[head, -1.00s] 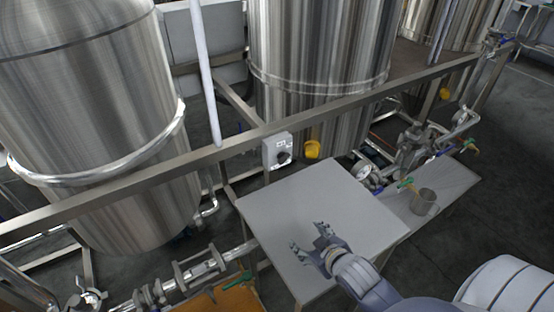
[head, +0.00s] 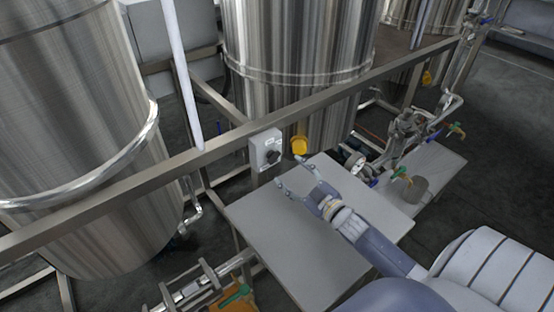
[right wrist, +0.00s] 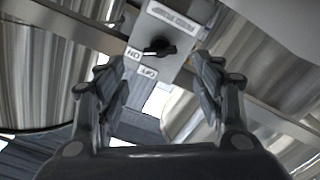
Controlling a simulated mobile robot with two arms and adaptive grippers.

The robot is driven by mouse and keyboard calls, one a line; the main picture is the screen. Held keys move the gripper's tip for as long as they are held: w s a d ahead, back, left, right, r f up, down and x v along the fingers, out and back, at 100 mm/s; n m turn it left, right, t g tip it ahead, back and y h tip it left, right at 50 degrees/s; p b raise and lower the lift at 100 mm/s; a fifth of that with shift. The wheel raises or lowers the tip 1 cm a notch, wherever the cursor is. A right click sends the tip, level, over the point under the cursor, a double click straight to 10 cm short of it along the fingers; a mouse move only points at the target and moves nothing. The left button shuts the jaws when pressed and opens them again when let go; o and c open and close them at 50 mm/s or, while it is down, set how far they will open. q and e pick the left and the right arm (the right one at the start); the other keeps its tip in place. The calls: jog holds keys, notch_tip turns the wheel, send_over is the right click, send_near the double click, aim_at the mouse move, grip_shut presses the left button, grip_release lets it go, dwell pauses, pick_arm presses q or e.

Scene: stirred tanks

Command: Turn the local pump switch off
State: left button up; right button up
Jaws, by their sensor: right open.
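The local pump switch (head: 266,150) is a light grey box with a dark rotary knob, fixed to the metal rail in the head view. In the right wrist view the black knob (right wrist: 159,48) sits by labels reading ON and OFF, its bar lying roughly across the picture. My right gripper (head: 292,173) is open and empty, just in front of and below the switch box, apart from it. In the right wrist view its two fingers (right wrist: 160,85) stand either side of the knob's line of sight. My left gripper is not in view.
A grey table (head: 290,240) stands below the switch. A yellow object (head: 299,145) is close right of the box. The rail (head: 200,158) runs across in front of large steel tanks (head: 295,50). A metal cup (head: 415,189) stands on a lower surface at right.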

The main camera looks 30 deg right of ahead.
aim_at(276, 159)
jog(key=w, duration=0.5)
jog(key=w+p, duration=0.1)
jog(key=w, duration=0.1)
jog(key=shift+w+a+f, duration=0.1)
jog(key=shift+w+a, duration=0.2)
jog(key=shift+c, duration=0.6)
jog(key=c, duration=1)
